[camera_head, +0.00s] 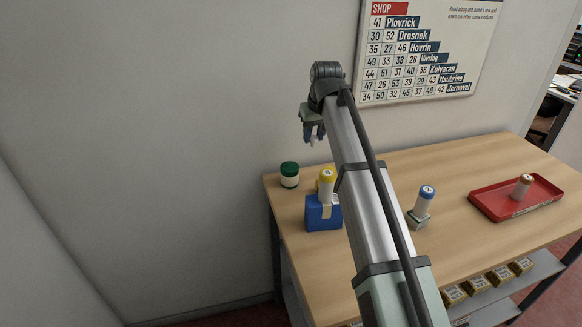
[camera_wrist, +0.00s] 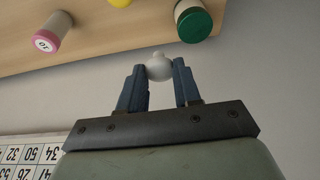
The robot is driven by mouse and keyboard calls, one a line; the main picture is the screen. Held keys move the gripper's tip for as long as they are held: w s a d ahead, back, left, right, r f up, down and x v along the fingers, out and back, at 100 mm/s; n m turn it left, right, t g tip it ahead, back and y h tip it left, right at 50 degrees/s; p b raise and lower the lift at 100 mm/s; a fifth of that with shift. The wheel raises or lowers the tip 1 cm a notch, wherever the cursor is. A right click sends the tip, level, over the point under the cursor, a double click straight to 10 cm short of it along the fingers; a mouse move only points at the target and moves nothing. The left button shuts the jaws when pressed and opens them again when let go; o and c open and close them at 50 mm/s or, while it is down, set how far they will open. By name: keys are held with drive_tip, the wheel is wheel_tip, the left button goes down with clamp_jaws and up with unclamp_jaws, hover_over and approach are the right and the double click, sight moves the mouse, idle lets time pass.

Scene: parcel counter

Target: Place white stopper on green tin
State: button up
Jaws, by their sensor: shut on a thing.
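My gripper (camera_head: 313,133) is raised above the back left end of the table, near the wall. It is shut on the white stopper (camera_head: 313,143), a small pale knob. In the wrist view, the stopper (camera_wrist: 158,67) sits between the two blue fingertips (camera_wrist: 159,75). The green tin (camera_head: 289,175) has a dark green upper part and a cream band. It stands upright at the table's back left corner, below and slightly left of my gripper. In the wrist view the green tin (camera_wrist: 194,23) is beyond the fingertips, apart from the stopper.
A yellow-topped bottle (camera_head: 326,183) is at a blue box (camera_head: 322,215), right of the tin. A blue-topped bottle (camera_head: 426,195) stands mid-table. A red tray (camera_head: 487,205) holds another bottle (camera_head: 523,185). A pink container (camera_wrist: 53,31) shows in the wrist view.

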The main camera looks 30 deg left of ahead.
drive_tip(key=r, duration=0.2)
hover_over(289, 165)
drive_tip(key=d, duration=0.2)
drive_tip(key=a, duration=0.1)
drive_tip(key=f, duration=0.6)
drive_tip(key=s+f, duration=0.1)
drive_tip(key=f, duration=0.3)
drive_tip(key=shift+f, duration=0.2)
drive_tip(key=o, duration=1)
drive_tip(key=shift+r, duration=0.15)
drive_tip(key=v, duration=1.2)
